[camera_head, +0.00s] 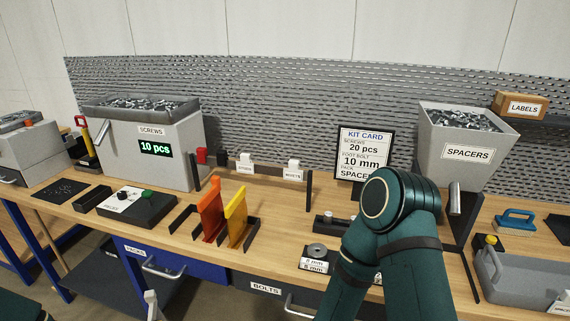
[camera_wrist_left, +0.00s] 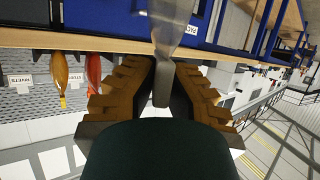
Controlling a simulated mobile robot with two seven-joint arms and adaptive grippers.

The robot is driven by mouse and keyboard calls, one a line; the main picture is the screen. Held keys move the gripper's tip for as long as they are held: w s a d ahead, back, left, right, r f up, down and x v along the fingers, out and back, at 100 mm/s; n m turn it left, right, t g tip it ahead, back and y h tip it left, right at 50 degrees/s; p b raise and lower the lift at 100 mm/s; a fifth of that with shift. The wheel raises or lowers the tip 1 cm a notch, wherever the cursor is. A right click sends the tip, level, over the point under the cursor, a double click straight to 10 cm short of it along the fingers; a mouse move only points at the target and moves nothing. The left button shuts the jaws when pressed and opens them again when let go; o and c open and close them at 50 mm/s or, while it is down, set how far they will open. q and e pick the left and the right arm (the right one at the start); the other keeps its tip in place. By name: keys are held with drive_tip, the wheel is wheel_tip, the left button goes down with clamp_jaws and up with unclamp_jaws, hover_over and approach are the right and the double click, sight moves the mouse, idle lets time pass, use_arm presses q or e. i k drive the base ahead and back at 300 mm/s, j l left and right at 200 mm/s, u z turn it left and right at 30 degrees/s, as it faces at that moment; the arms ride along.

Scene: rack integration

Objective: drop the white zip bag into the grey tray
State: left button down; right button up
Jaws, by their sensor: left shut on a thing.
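The white zip bag (camera_wrist_left: 172,24) shows in the left wrist view as a pale, translucent strip. My left gripper (camera_wrist_left: 163,78) is shut on its narrow end, between ridged tan finger pads. A pale piece low in the head view (camera_head: 152,305) may be the same bag; I cannot tell for sure. The grey tray (camera_head: 515,284) stands at the right end of the bench in the head view, partly cut off by the picture edge and well apart from the bag. My right arm crosses the front of the bench; its gripper is out of the picture.
Orange (camera_head: 213,212) and yellow (camera_head: 235,217) upright pieces stand mid-bench. A spacers bin (camera_head: 467,152) and blue-handled tool (camera_head: 516,219) stand near the tray.

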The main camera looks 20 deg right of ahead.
sight(545, 287)
drive_tip(key=k+l, duration=0.2)
drive_tip(key=l, duration=0.25)
drive_tip(key=k+l+z, duration=0.1)
drive_tip(key=k+l, duration=0.15)
drive_tip(key=l, duration=0.2)
drive_tip(key=k+l, duration=0.15)
drive_tip(key=l, duration=0.35)
drive_tip(key=k+l+z, duration=0.1)
drive_tip(key=l, duration=0.35)
drive_tip(key=k+l, duration=0.3)
drive_tip(key=l, duration=0.2)
drive_tip(key=k+l+z, duration=0.1)
drive_tip(key=l, duration=0.4)
drive_tip(key=k+l, duration=0.25)
drive_tip(key=l, duration=0.25)
drive_tip(key=k+l+z, duration=0.1)
drive_tip(key=l, duration=0.4)
drive_tip(key=k, duration=0.05)
